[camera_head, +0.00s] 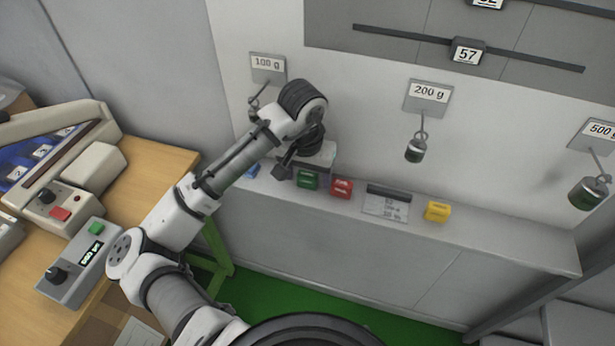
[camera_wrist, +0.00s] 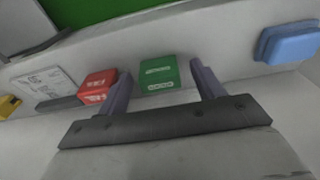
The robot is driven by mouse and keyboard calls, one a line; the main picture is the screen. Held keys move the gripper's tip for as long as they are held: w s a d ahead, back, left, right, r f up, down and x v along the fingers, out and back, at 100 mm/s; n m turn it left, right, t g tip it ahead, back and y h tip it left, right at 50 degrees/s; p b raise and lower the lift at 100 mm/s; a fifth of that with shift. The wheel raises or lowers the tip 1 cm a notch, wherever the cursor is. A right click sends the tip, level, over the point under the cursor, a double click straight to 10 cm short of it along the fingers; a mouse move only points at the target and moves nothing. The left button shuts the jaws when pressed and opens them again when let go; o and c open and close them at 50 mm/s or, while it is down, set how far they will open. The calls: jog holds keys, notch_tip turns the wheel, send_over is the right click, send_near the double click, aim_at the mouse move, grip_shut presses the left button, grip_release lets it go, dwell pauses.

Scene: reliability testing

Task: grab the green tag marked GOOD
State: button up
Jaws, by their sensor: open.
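The green tag (camera_head: 307,180) lies on the grey ledge below the wall, between the blue tag and the red tag. In the wrist view the green tag (camera_wrist: 158,74) shows pale lettering too blurred to read. My gripper (camera_wrist: 163,78) is open, with its two fingers apart and the green tag seen between them, nearer the left finger. I cannot tell whether either finger touches it. In the head view my gripper (camera_head: 283,172) is low over the ledge, just left of the green tag.
A red tag (camera_head: 341,188) sits close right of the green one, and a blue tag (camera_head: 251,171) lies left. A printed plate (camera_head: 385,207) and a yellow tag (camera_head: 437,211) lie farther right. Weights hang from the wall above. A wooden table (camera_head: 165,170) with devices stands left.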

jog(key=shift+f, duration=0.15)
jog(key=c, duration=1)
jog(key=shift+c, duration=0.2)
